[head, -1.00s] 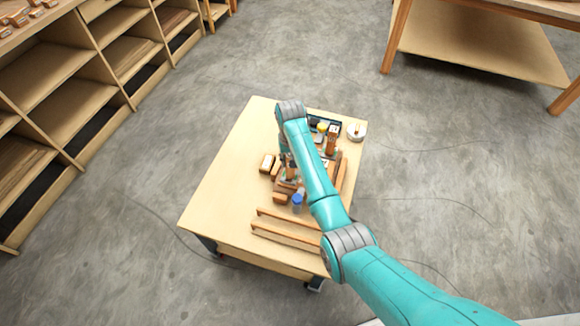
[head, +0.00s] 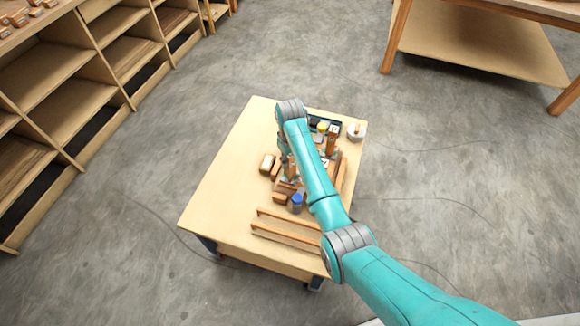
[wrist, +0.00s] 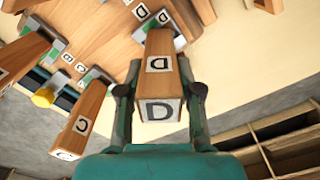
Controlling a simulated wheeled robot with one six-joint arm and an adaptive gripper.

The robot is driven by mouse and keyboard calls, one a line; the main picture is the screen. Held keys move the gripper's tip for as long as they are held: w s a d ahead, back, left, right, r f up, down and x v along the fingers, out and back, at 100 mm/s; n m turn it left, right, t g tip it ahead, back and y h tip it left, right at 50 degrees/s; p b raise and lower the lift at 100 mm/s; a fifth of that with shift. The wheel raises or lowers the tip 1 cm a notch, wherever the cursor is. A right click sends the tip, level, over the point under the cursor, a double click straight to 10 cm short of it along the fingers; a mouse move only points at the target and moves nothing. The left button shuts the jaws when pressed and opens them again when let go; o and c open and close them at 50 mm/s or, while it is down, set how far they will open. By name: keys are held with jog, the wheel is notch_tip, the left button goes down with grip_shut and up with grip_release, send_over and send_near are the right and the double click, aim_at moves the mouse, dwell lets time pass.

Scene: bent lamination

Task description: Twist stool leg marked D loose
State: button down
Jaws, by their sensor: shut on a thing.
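The stool leg marked D (wrist: 160,68) is a square wooden leg with a white D label on its end, in the middle of the wrist view. My gripper (wrist: 160,92) is shut on it, one finger on each side. In the head view my arm covers most of the gripper and part of the stool.
The work table (head: 225,180) is bare on its left side. Wooden strips (head: 285,230) lie near its front, with a blue-topped jar (head: 297,200) behind them. A round white container (head: 357,131) stands at the back right. Shelves (head: 95,70) line the left wall.

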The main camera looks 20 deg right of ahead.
dwell(0.4)
jog(key=n, duration=0.3)
jog(key=shift+n, duration=0.4)
jog(key=shift+n, duration=1.6)
jog(key=shift+c, duration=1.1)
grip_release()
jog(key=shift+r, duration=0.1)
jog(key=shift+r, duration=3.4)
